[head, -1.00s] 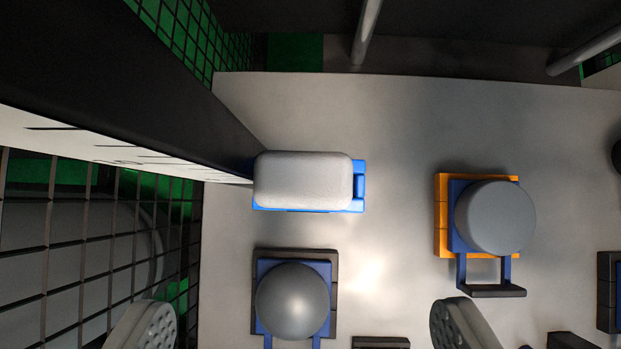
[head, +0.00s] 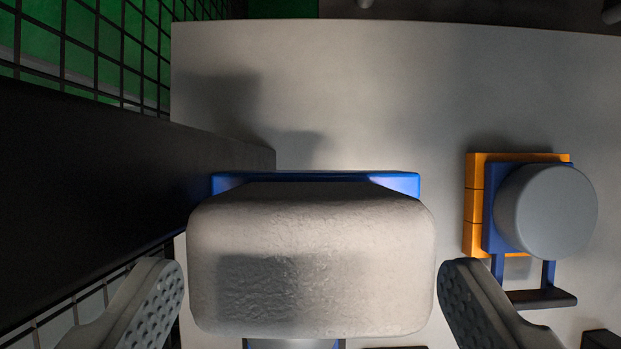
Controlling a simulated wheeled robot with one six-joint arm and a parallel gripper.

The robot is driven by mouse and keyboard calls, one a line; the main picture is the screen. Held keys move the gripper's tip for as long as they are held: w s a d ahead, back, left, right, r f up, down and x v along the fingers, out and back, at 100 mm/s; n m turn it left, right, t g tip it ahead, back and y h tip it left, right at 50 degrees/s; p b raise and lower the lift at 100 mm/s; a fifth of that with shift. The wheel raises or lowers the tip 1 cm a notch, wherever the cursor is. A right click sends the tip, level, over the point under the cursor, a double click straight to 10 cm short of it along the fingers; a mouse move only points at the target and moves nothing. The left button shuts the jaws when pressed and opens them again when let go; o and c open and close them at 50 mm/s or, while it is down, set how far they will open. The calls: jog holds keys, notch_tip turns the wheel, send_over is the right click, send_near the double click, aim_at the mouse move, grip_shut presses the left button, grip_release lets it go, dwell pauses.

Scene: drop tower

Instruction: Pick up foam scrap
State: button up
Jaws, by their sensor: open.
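The foam scrap (head: 312,265) is a pale grey-white rounded block with a rough face, large in the lower middle of the head view. It sits on a blue holder (head: 315,178), whose edge shows behind it. My gripper (head: 312,290) is open, with one textured finger to the left of the foam and the other to its right. A narrow gap shows between each finger and the foam. The underside of the foam is hidden.
A dark beam (head: 110,165) runs in from the left up to the holder. At right, a grey round knob (head: 546,212) stands on a blue and orange mount (head: 473,205). A black wire grid (head: 110,50) is at upper left. The pale panel (head: 380,90) above the foam is bare.

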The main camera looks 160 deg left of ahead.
jog(key=shift+w+d+f, duration=0.1)
jog(key=shift+w+f, duration=0.1)
jog(key=shift+f, duration=0.25)
jog(key=shift+c, duration=0.5)
jog(key=c, duration=0.9)
jog(key=shift+c, duration=0.2)
